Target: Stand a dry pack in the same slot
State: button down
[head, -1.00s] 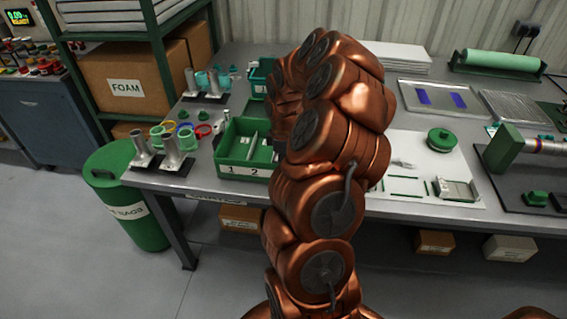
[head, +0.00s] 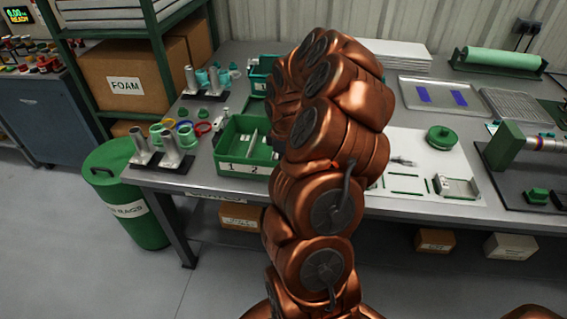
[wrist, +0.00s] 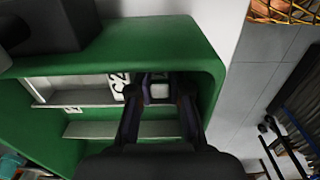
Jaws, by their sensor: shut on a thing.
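The green slotted bin (head: 226,169) stands at the table's front edge left of my arm, with labels 1 and 2 on its front and light dividers inside. Its right part is hidden by my arm. In the wrist view its green wall (wrist: 205,58) frames my gripper (wrist: 159,92), which reaches down inside it beside light dividers. My gripper is shut on a small pale piece (wrist: 159,91), which shows between the fingertips and may be a dry pack. Its lower end and whether it touches the bin floor are hidden. The gripper is hidden behind my arm in the head view.
Metal cylinders on a dark plate (head: 160,152) and coloured rings (head: 186,128) stand left of the bin. A white board (head: 422,170) with green parts lies to the right, with a metal tray (head: 440,93) behind it. A green rags bin (head: 128,195) stands on the floor.

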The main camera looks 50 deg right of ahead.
jog(key=shift+f, duration=0.15)
dwell(0.3)
jog(key=c, duration=1)
grip_release()
jog(key=shift+o, duration=0.2)
jog(key=shift+o, duration=0.6)
jog(key=shift+r, duration=0.45)
jog(key=shift+r+p, duration=1.6)
jog(key=shift+r, duration=3.45)
